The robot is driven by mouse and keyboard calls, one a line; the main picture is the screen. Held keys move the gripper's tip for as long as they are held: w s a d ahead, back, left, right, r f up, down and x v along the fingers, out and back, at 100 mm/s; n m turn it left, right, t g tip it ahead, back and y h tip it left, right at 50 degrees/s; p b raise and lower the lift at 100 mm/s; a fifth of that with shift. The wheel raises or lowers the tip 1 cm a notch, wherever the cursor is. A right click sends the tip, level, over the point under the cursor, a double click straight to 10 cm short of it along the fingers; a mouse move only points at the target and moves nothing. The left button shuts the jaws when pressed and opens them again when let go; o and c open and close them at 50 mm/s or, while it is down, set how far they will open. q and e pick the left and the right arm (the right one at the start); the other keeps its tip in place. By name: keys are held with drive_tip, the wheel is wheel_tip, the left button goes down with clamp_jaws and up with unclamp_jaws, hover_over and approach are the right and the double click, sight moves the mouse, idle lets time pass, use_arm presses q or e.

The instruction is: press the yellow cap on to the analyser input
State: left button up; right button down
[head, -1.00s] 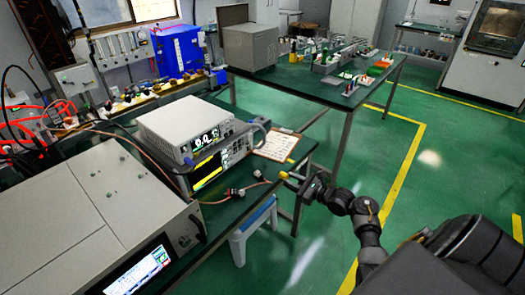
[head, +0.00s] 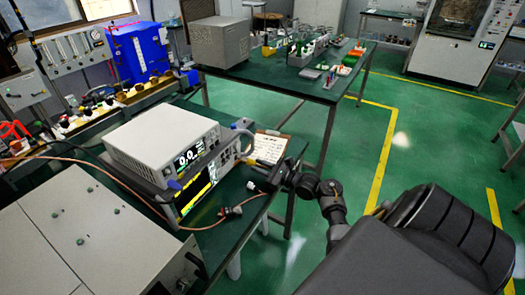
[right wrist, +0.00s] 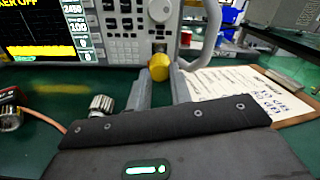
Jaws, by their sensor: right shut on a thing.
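The yellow cap (right wrist: 159,67) is held between the fingertips of my right gripper (right wrist: 159,76), shut on it. In the head view the cap (head: 249,161) shows small at the tip of my right gripper (head: 254,163), close to the right end of the analyser's front. The analyser (head: 199,187) is the lower instrument with a yellow trace on its screen. In the right wrist view its panel (right wrist: 122,22) stands just behind the cap, and a round fitting (right wrist: 160,46) shows right above the cap. I cannot tell whether the cap touches it. My left gripper is not in view.
A white generator (head: 163,138) sits on the analyser. A clipboard with paper (head: 269,147) lies to the right. A cable with a metal connector (head: 232,211) lies on the green bench in front. A grey handle (right wrist: 209,35) stands out at the panel's right end.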

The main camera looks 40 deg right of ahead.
sight(255, 164)
drive_tip(key=shift+f+b+x, duration=0.2)
drive_tip(key=shift+b+x, duration=0.6)
drive_tip(key=shift+x, duration=0.4)
drive_tip(key=shift+w+a+r, duration=0.1)
drive_tip(key=shift+w, duration=0.2)
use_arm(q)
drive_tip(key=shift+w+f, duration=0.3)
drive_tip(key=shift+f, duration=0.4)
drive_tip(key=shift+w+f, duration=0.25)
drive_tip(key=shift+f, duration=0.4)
use_arm(e)
drive_tip(key=shift+w+r, duration=0.1)
use_arm(q)
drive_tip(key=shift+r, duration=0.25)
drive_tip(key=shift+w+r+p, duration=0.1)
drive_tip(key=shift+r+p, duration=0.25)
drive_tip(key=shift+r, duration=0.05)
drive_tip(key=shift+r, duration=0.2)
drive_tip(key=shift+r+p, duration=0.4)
drive_tip(key=shift+p, duration=0.2)
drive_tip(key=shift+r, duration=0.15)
